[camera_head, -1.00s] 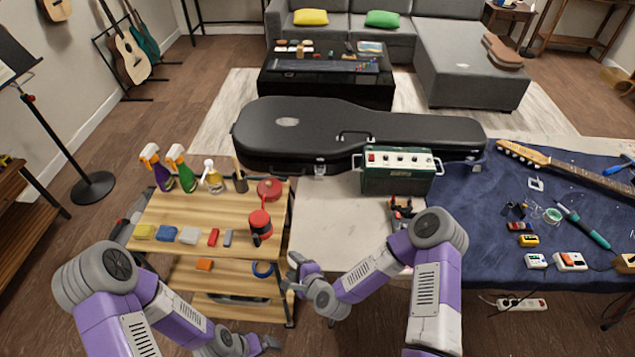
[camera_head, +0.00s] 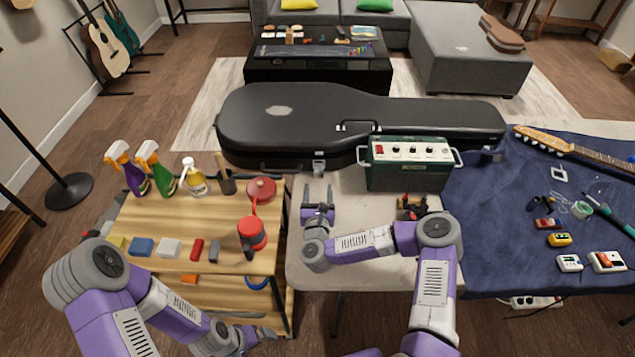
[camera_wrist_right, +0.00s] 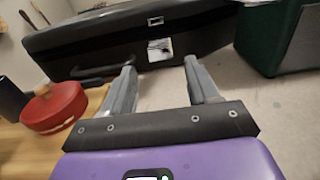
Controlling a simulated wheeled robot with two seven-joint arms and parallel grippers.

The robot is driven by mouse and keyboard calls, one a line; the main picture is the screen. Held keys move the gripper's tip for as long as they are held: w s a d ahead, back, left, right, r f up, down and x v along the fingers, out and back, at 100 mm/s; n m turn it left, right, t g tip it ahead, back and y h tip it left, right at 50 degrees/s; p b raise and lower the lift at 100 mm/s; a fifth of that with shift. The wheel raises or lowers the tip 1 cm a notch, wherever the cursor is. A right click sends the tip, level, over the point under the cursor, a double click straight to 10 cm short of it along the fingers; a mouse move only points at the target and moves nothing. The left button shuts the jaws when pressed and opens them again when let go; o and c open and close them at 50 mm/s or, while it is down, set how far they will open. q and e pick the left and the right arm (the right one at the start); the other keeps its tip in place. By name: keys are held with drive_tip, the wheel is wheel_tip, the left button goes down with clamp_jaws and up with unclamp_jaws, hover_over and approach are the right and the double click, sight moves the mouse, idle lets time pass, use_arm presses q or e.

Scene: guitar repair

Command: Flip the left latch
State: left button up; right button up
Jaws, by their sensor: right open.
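The black guitar case (camera_head: 290,110) lies closed on the table, and it also fills the top of the right wrist view (camera_wrist_right: 110,35). A silver latch (camera_head: 319,167) sits on its front side, left of the green amplifier. In the right wrist view the latch (camera_wrist_right: 159,48) shows between and beyond my fingers. My right gripper (camera_head: 318,190) is open and empty, just in front of the latch, its two fingers (camera_wrist_right: 160,68) pointing at the case with a gap to it. My left gripper (camera_head: 250,340) is low at the bottom left, by the wooden shelf; its fingers are unclear.
The green amplifier (camera_head: 408,175) stands right of the latch, close against the case front. A red tool (camera_head: 412,206) lies before it. The wooden cart (camera_head: 160,215) at left holds spray bottles, colored blocks and a red round tin (camera_head: 260,190). The table between is bare.

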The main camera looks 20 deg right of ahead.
sight(319, 177)
drive_tip(key=shift+b+x, duration=0.35)
drive_tip(key=shift+x, duration=1.85)
clamp_jaws()
